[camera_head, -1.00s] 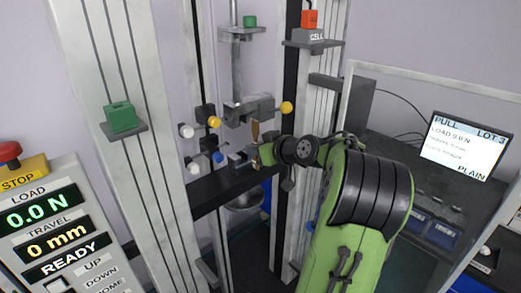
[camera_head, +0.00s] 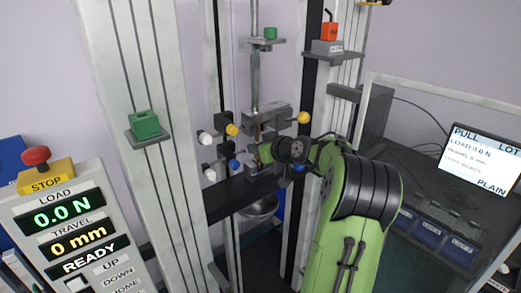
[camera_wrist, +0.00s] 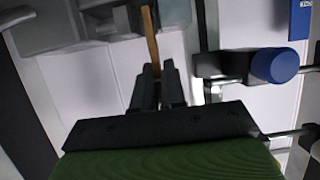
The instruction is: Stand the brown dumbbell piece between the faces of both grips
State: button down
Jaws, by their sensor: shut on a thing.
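The brown dumbbell piece (camera_wrist: 152,40) is a thin upright strip in the wrist view, its near end between the dark fingers of my gripper (camera_wrist: 157,85). In the head view a sliver of the piece (camera_head: 258,132) shows above my gripper (camera_head: 261,150), by the upper grip (camera_head: 268,117) with the yellow knobs. The lower grip with the blue knob (camera_head: 235,164) is partly hidden behind my gripper; its blue knob (camera_wrist: 274,65) shows right of the fingers in the wrist view. I cannot tell whether the piece is between the faces.
The frame's left column (camera_head: 145,200) and right column (camera_head: 310,170) flank the grips. A control panel (camera_head: 70,225) reading 0.0 N and 0 mm stands at left. A screen (camera_head: 480,160) and a bench with blue trays (camera_head: 430,235) are at right.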

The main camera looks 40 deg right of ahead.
jog(key=shift+f+b, duration=0.3)
jog(key=shift+b, duration=0.15)
dwell(0.4)
jog(key=c, duration=1.1)
grip_release()
jog(key=shift+w, duration=0.1)
jog(key=shift+r, duration=0.1)
jog(key=b+v, duration=0.1)
jog(key=v, duration=1.4)
jog(key=shift+s+r+b, duration=0.2)
jog(key=shift+s+b, duration=0.15)
jog(key=shift+a, duration=0.1)
